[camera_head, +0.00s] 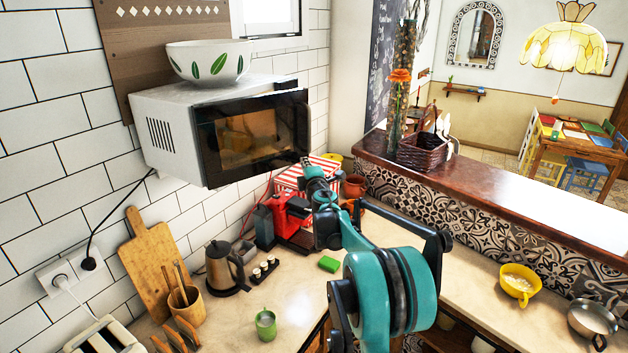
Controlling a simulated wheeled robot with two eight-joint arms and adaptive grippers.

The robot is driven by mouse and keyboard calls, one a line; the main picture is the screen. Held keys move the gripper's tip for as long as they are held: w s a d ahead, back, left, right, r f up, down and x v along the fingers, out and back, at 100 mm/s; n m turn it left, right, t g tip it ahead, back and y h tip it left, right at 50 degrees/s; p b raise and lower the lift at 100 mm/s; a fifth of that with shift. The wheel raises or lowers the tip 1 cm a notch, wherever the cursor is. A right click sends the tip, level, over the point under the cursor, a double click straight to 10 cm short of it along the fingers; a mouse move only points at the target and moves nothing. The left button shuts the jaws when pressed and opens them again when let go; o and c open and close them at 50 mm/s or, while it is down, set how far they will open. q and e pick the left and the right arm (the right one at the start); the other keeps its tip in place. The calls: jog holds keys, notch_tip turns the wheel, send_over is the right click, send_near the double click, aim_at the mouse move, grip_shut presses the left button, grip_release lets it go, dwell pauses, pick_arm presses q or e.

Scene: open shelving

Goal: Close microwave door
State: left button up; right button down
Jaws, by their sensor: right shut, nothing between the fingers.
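The white microwave (168,140) is mounted high on the tiled wall at the left. Its black glass door (250,138) faces the room and lies shut or nearly shut against the body; a small gap at the right edge cannot be ruled out. My right gripper (307,163) is shut and empty, at the door's lower right corner; whether it touches the door is unclear. My teal right arm reaches up to it from the lower middle. My left gripper is not in view.
A leaf-patterned bowl (208,62) stands on the microwave. Below are a red coffee machine (286,213), a kettle (224,267), a green cup (265,325) and a cutting board (158,268). A raised bar ledge (480,182) runs along the right.

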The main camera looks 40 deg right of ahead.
jog(key=w+a+n+t+y, duration=0.1)
jog(key=w+n+y, duration=0.2)
jog(key=w, duration=0.9)
jog(key=shift+a+r+y+p, duration=0.15)
jog(key=shift+y+p, duration=0.2)
jog(key=shift+y, duration=0.75)
jog(key=shift+w, duration=0.15)
jog(key=shift+a, duration=0.1)
